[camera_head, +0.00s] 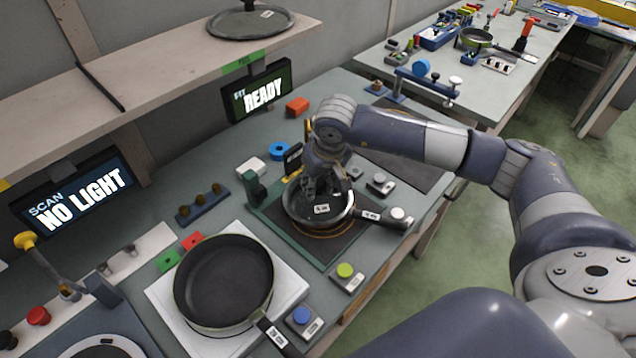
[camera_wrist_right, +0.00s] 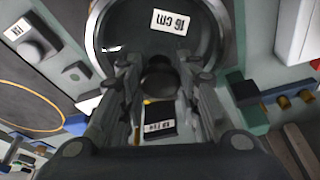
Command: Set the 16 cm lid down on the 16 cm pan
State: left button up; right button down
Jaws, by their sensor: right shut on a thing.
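My right gripper (camera_head: 322,188) is shut on the knob of the 16 cm lid (camera_head: 335,208), a dark round lid with a pale rim and a white label. In the right wrist view the fingers (camera_wrist_right: 158,85) close around the dark knob, and the lid (camera_wrist_right: 125,30) with its "16 cm" label fills the top. The 16 cm pan shows mainly by its dark handle (camera_head: 372,215), pointing right; the lid and gripper hide most of the rest. The lid is over the pan, but I cannot tell whether they touch or whether it sits level. My left gripper is not in view.
A larger empty pan (camera_head: 225,278) stands on a white plate at front left. A green-edged fixture with a dark mat (camera_head: 325,252) lies around the small pan. A shelf (camera_head: 150,75) overhead holds another lid (camera_head: 250,22). Buttons (camera_head: 346,272) and small blocks stand nearby.

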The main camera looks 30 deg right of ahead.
dwell(0.3)
jog(key=c, duration=1.1)
grip_release()
